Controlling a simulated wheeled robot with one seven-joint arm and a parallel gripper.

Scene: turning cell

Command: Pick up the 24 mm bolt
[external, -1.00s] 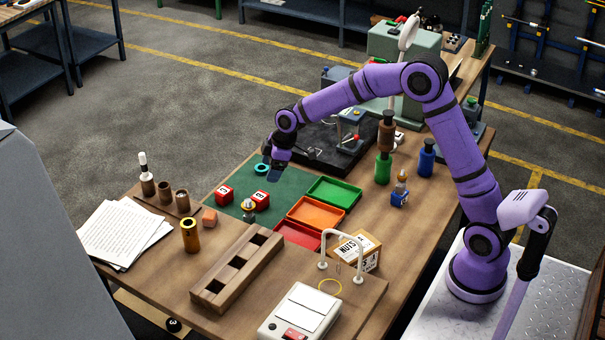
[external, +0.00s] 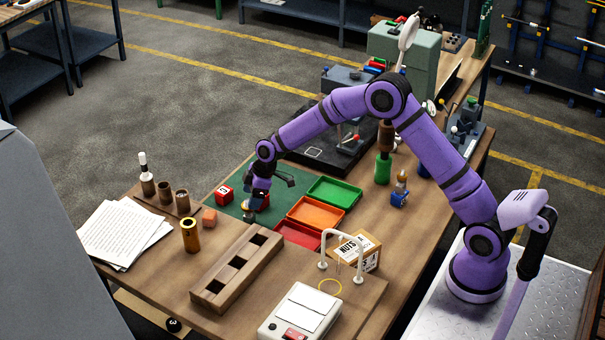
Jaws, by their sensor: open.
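On the green mat (external: 228,208), a small steel-and-yellow piece (external: 248,215) stands near the front edge; it looks like a bolt, but its size cannot be read. My gripper (external: 253,203) points down directly at it, with open jaws close above or around its top. I cannot tell whether the fingers touch it. One red block with a white label (external: 224,196) is to the left. A second red block (external: 265,199) is right beside the gripper and partly hidden by it.
Green (external: 334,192), orange (external: 316,214) and red (external: 297,235) trays lie to the right of the mat. A wooden block with square pockets (external: 236,270) is in front. A brass cylinder (external: 190,236) and an orange cube (external: 209,216) stand to the left.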

